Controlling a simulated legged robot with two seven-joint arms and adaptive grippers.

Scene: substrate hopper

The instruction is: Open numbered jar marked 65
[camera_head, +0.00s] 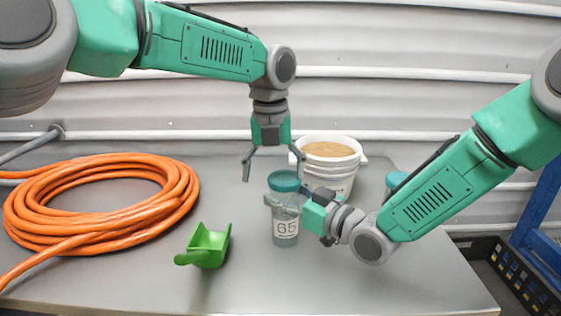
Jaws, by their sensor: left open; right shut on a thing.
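The jar marked 65 (286,228) stands upright on the grey table, a clear body with a teal lid (284,181) on top. My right gripper (285,207) is shut on the jar's body just below the lid, coming from the right. My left gripper (272,165) is open and points down above the lid, its fingers spread to either side. It looks empty and apart from the lid, though the exact gap is hard to tell.
A white bucket (334,186) of tan grains stands behind the jar. A green scoop (206,246) lies left of it, and a coiled orange hose (105,200) fills the left. The front table is clear.

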